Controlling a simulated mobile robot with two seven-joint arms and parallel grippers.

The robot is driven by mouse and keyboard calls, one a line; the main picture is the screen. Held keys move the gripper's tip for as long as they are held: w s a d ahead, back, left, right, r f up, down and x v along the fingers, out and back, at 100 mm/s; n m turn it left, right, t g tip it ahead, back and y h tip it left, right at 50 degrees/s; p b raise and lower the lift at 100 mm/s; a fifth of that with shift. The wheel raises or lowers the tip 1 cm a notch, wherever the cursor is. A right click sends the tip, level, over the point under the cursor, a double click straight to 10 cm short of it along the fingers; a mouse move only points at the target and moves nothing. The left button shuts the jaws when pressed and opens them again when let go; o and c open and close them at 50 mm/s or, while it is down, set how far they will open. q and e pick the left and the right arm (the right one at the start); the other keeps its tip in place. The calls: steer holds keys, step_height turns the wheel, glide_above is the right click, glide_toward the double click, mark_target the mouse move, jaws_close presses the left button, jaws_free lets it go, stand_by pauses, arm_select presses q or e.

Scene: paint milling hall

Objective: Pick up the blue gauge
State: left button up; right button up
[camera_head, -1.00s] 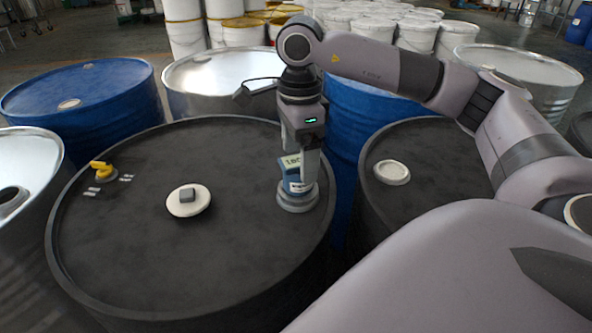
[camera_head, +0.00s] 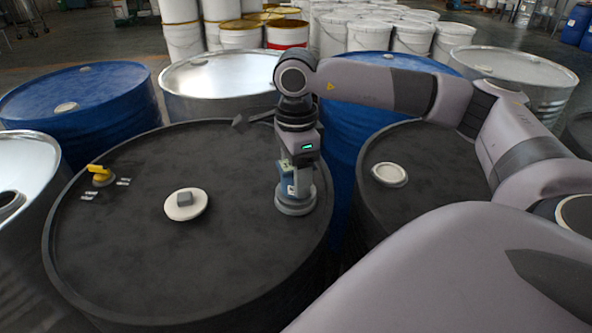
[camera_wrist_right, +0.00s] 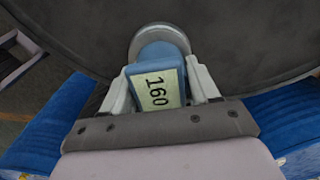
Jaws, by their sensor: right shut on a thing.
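The blue gauge (camera_head: 291,186) stands upright on a round grey base at the right side of the large black drum's top (camera_head: 135,255). My right gripper (camera_head: 303,178) comes down over it from above and is shut on it. In the right wrist view, the blue gauge (camera_wrist_right: 158,75) with its pale label reading 160 sits between the two light fingers of my right gripper (camera_wrist_right: 160,88). Its base appears to rest on the drum top. My left gripper is not in view.
A white round cap with a grey knob (camera_head: 185,204) and a yellow valve (camera_head: 99,174) are on the same drum top. Blue drums (camera_head: 82,95), a silver drum (camera_head: 222,78) and another black drum (camera_head: 420,165) stand close around. White buckets (camera_head: 375,35) fill the back.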

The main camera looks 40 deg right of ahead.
steer(key=shift+r, duration=0.15)
step_height(320, 180, up, 31)
steer(key=p, duration=1)
